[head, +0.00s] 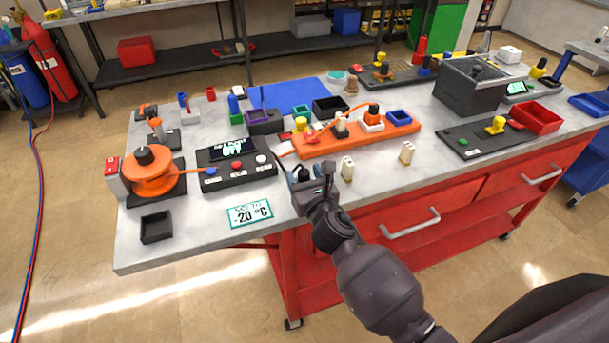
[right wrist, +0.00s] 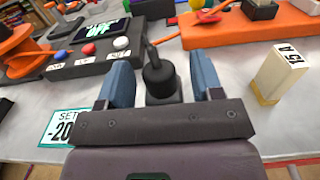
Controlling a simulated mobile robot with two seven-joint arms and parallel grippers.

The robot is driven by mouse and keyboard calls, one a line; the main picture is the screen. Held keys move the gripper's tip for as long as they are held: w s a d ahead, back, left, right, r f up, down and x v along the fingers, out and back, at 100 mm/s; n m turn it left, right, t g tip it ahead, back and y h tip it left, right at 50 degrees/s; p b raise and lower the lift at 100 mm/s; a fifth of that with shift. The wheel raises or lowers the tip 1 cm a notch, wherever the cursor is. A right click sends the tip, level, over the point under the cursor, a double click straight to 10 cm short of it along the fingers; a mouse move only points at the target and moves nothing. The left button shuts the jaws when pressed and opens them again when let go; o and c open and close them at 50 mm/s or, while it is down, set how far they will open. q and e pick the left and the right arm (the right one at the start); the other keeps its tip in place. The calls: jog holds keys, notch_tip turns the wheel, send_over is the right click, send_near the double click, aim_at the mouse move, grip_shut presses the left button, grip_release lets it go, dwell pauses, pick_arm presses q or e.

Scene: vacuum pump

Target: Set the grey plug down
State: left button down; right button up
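My right gripper (head: 308,180) is low over the table's front edge in the head view. In the right wrist view its two blue-grey fingers (right wrist: 163,82) stand apart on either side of a dark grey piece with a round body and thin stem, which I take as the grey plug (right wrist: 158,78). Bare gaps show between the plug and both fingers. The plug looks upright, at or near the tabletop; its lower end is hidden by the gripper's palm, so I cannot tell if it touches. My left gripper is not in view.
The grey table (head: 190,243) holds an orange socket strip (head: 355,138) behind the gripper. A button box (head: 238,173) and a -20 °C card (head: 250,213) lie left. Two cream blocks (head: 347,169) (head: 407,153) stand right. Bare tabletop shows between the card and box.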

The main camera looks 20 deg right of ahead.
jog(key=shift+o, duration=0.3)
jog(key=shift+r, duration=0.1)
jog(key=shift+r, duration=0.1)
jog(key=s, duration=1.2)
jog(key=shift+d, duration=0.25)
jog(key=s+d+f+m+g, duration=0.2)
jog(key=s+d+f+m, duration=0.1)
jog(key=m, duration=0.8)
jog(key=s+d+f+m+g, duration=0.2)
jog(key=s+f+m, duration=0.4)
jog(key=m, duration=0.6)
jog(key=s+d+f+m+g, duration=0.2)
jog(key=s+d+f+m, duration=0.2)
jog(key=f+m, duration=0.3)
jog(key=d+m, duration=0.1)
jog(key=m, duration=0.4)
jog(key=shift+s+h, duration=0.35)
jog(key=shift+h, duration=0.05)
